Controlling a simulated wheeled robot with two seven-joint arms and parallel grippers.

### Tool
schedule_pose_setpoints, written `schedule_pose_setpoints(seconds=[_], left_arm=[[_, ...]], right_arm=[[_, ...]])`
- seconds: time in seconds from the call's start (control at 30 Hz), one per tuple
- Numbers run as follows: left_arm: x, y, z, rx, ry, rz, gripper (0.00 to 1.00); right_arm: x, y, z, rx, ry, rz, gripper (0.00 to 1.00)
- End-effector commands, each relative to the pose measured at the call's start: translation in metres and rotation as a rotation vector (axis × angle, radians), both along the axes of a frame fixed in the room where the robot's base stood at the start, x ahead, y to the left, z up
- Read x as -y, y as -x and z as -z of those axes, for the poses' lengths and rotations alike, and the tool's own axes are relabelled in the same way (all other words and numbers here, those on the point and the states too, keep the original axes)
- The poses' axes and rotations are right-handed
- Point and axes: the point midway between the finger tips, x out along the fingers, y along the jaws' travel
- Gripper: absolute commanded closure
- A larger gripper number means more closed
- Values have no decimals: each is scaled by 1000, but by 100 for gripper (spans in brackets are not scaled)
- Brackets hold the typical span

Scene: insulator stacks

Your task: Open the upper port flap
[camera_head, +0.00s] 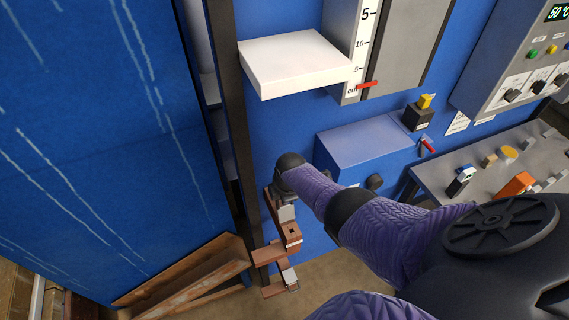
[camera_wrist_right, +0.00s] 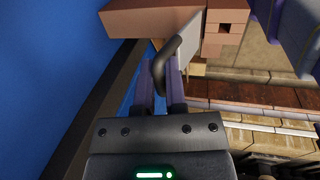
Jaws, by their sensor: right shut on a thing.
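The upper port (camera_head: 291,232) is a reddish-brown block at the lower middle of the head view, with a light grey flap (camera_head: 287,213) on it. In the wrist view the grey flap (camera_wrist_right: 187,38) stands at a slant beside the brown block (camera_wrist_right: 226,28). A dark curved handle (camera_wrist_right: 163,66) is at the flap's near side. My right gripper (camera_wrist_right: 166,82) is shut on this handle, one finger on each side. In the head view my right gripper (camera_head: 281,193) is mostly hidden behind its own wrist. My left gripper is not in view.
A lower brown port (camera_head: 273,291) with a grey plate is below. A dark post (camera_head: 228,110) and a large blue panel (camera_head: 90,130) stand close on the left. A white shelf (camera_head: 295,62) and a blue box (camera_head: 365,147) are above. A cluttered bench (camera_head: 485,205) is right.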

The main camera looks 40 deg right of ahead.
Motion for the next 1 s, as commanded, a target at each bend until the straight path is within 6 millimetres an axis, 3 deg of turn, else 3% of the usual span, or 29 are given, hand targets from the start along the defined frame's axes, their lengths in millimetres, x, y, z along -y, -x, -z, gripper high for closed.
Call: schedule_pose_setpoints(seconds=[0.47,0.5,0.63,0.87,1.0], left_arm=[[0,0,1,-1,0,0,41],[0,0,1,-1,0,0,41],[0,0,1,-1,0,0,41],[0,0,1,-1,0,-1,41],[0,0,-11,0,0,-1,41]], right_arm=[[-1,-1,1,-1,-2,-1,100],[-1,-1,1,-1,-2,-1,80],[-1,-1,0,0,-1,-1,54],[0,-1,0,0,-1,0,54],[0,1,-12,1,0,-1,54]])
